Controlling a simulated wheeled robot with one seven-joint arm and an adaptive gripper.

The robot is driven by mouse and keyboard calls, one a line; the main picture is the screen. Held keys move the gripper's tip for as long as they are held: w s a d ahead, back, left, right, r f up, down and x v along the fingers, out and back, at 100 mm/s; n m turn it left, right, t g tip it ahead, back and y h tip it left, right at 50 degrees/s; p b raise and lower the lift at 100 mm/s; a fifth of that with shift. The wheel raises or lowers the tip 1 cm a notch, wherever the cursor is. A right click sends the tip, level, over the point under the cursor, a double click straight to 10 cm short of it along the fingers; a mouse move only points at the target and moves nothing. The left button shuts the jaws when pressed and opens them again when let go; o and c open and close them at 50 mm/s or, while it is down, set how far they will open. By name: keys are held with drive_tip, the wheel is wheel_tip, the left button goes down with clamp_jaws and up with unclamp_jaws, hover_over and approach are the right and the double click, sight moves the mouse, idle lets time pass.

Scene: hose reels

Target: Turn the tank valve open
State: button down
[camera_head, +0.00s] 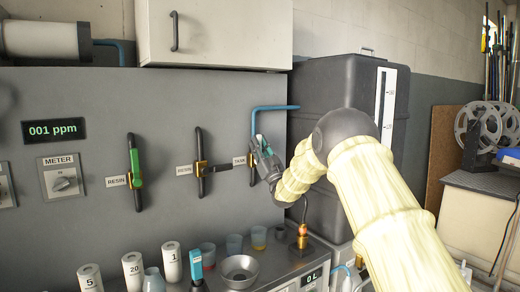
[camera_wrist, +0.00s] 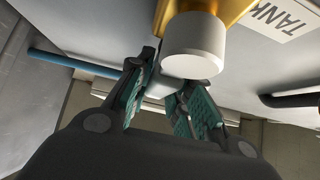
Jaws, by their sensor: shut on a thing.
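The tank valve (camera_head: 252,172) is a brass body on the grey panel, right of the TANK label (camera_head: 239,160). In the wrist view its brass body (camera_wrist: 205,7), white round cap (camera_wrist: 195,45) and TANK label (camera_wrist: 280,18) show at the top, very near my gripper. My gripper (camera_head: 264,158) is at this valve in the head view.
Two RESIN valves stand left: one with an upright green handle (camera_head: 135,161), one with a dark sideways handle (camera_head: 217,168). A blue pipe (camera_head: 273,107) runs to the dark tank (camera_head: 335,100).

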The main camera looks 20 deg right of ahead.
drive_tip(key=shift+f, duration=0.15)
drive_tip(key=c, duration=1.3)
unclamp_jaws()
drive_tip(key=v, duration=1.2)
